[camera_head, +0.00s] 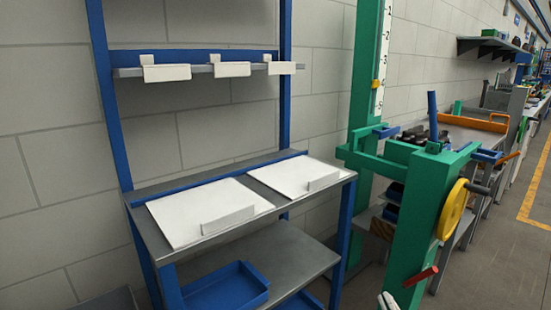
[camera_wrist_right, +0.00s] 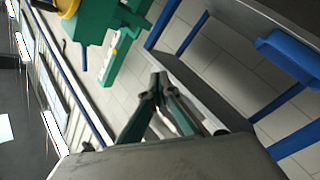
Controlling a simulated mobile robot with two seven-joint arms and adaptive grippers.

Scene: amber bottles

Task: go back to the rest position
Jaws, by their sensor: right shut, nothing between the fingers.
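My right gripper (camera_head: 388,301) shows only as small fingertips at the bottom edge of the head view, in front of the green frame's lower part. In the right wrist view the right gripper (camera_wrist_right: 158,78) has its two fingers meeting at the tips, shut with nothing between them. My left gripper is in neither view. No amber bottle shows in either view.
A blue-framed metal workbench (camera_head: 150,225) bears two white boards (camera_head: 205,212). A blue tray (camera_head: 228,290) lies on its lower shelf. A green frame (camera_head: 422,225) with a yellow wheel (camera_head: 452,209) stands right of it. Grey floor (camera_head: 520,270) is clear at far right.

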